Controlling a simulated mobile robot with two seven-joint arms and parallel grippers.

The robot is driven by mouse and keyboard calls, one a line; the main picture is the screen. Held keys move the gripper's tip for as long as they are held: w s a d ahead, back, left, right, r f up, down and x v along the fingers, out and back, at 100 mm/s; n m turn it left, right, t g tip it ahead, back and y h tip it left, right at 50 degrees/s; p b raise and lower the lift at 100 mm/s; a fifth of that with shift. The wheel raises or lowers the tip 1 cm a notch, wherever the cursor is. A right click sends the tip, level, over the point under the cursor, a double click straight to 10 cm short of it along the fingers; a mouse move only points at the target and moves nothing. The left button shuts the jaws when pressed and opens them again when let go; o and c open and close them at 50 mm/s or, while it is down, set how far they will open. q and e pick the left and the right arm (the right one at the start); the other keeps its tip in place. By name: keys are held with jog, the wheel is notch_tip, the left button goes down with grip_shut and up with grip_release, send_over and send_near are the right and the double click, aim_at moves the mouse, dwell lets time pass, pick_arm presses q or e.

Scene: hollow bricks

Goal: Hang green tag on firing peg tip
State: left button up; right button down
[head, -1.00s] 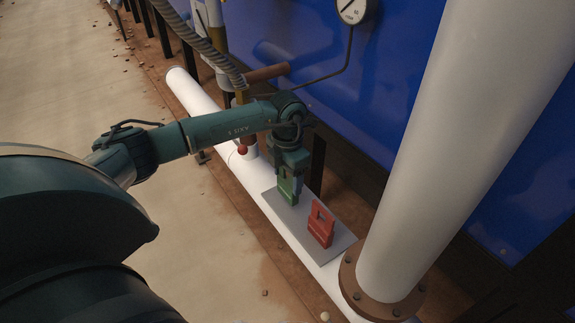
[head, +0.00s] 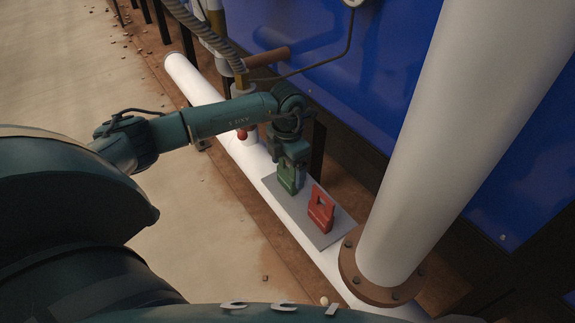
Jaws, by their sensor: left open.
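The green tag (head: 288,184) stands upright on a grey plate (head: 334,233) that lies on the white horizontal pipe. A red tag (head: 321,213) with a square window stands beside it, to the lower right. My left gripper (head: 290,164) points down over the green tag, its jaws open at the tag's upper part. The jaws hide the tag's top, and I cannot tell whether they touch it. A brown rod (head: 267,58) sticks out near the blue wall and may be the firing peg. My right gripper is not in view.
A thick white upright pipe (head: 440,130) with a bolted rusty flange (head: 380,287) stands right of the plate. A ribbed hose (head: 207,35) and a red knob (head: 242,134) are behind my left arm. The sandy floor (head: 60,70) at left is mostly clear.

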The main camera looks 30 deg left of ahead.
aim_at(285, 173)
pick_arm(q)
notch_tip(285, 173, up, 13)
jog(key=p, duration=0.2)
jog(key=shift+s+a, duration=0.15)
jog(key=shift+s, duration=0.1)
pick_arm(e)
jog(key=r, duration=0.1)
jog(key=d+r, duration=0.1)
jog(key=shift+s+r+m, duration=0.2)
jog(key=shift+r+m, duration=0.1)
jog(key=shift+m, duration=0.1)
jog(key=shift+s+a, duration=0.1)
